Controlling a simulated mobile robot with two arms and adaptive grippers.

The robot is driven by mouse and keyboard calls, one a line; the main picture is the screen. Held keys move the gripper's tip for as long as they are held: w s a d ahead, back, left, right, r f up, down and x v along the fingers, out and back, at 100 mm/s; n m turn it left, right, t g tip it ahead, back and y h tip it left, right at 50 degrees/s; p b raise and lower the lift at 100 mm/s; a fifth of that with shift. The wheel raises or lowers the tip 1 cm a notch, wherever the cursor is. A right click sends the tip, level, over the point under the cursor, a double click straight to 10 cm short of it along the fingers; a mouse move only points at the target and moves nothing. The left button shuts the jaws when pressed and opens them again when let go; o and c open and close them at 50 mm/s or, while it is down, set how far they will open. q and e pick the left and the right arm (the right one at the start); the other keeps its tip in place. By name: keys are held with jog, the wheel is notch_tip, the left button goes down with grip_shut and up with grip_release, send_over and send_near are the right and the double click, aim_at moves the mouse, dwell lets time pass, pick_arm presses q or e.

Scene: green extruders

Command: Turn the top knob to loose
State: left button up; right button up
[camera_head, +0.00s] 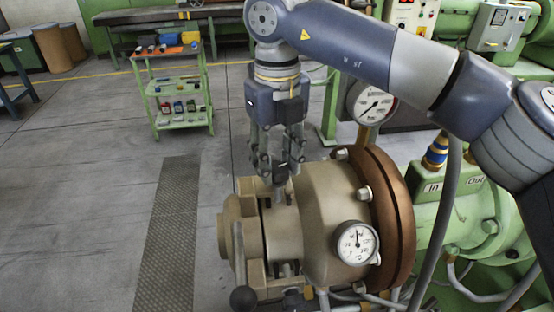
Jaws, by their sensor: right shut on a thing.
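My right gripper (281,178) comes down from above onto the top of the tan extruder head (318,215). Its fingers point down and are shut on the top knob (281,193), a small grey piece at the upper side of the head. Most of the knob is hidden between the fingertips, so how far it is turned cannot be told. My left gripper is not in view.
A round gauge (356,243) sits on the head's front and another gauge (373,103) stands behind it. A lever with a dark ball (243,299) is at the lower left. A green cart (180,90) stands on the open floor at the back left.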

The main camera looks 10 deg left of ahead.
aim_at(278, 167)
jog(key=shift+n, duration=0.9)
jog(key=o, duration=1.1)
jog(key=shift+s+d, duration=0.1)
jog(key=shift+d, duration=0.05)
jog(key=shift+c, duration=0.2)
notch_tip(278, 167, up, 12)
